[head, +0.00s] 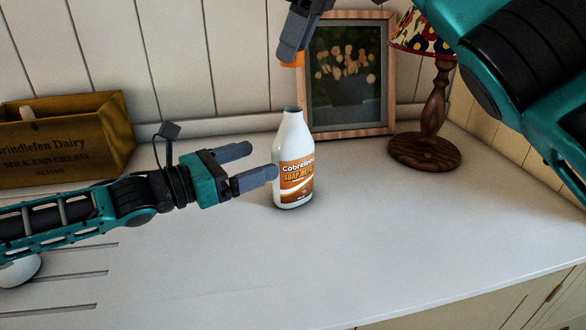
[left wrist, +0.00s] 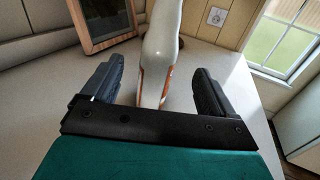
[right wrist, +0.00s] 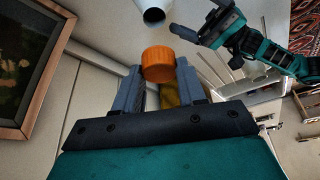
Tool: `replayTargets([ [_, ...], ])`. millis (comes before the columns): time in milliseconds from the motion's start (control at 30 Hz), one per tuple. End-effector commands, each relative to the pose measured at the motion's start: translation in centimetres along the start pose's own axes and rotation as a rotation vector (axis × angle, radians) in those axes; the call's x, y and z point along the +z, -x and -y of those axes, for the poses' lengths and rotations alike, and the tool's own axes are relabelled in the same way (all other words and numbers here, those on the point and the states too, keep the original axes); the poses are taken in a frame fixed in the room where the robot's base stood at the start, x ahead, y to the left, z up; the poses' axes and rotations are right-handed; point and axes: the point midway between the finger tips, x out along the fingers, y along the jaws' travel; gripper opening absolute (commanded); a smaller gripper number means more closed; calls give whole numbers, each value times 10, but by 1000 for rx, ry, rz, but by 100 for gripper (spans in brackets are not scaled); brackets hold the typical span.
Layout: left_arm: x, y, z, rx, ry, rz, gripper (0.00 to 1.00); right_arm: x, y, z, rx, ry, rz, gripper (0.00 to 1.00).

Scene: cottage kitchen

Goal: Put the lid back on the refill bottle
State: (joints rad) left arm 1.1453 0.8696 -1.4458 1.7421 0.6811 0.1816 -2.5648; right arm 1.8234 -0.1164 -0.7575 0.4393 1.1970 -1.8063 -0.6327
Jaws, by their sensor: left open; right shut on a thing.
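The white refill bottle (head: 292,150) with an orange label stands upright on the counter, its open top uncovered. My left gripper (head: 264,162) is open beside it; in the left wrist view the bottle (left wrist: 160,50) stands between and beyond the fingers (left wrist: 157,88). My right gripper (head: 291,55) is above the bottle, shut on the orange lid (right wrist: 158,64). The lid also shows at the fingertips in the head view (head: 291,61). In the right wrist view the bottle's dark mouth (right wrist: 153,15) is apart from the lid.
A framed flower picture (head: 347,75) stands against the wall behind the bottle. A lamp (head: 430,125) with a wooden base is to its right. A wooden crate (head: 65,140) is at the back left. The counter's front right (head: 400,230) is clear.

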Motion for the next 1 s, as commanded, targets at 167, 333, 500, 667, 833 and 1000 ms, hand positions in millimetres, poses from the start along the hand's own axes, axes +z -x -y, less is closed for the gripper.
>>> replayTargets([
  [167,0,-38,2,-4,0,1,88,0,0,0,0,0,0,12],
  [333,0,-67,1,-3,0,0,88,0,0,0,0,0,0,12],
  [500,0,-85,1,-2,0,1,88,0,0,0,0,0,0,12],
  [667,0,-92,1,-1,0,0,88,0,0,0,0,0,0,12],
  [833,0,-92,0,-1,1,0,88,0,0,0,0,0,0,12],
  [1000,0,-92,0,-1,1,0,81,0,0,0,0,0,0,12],
])
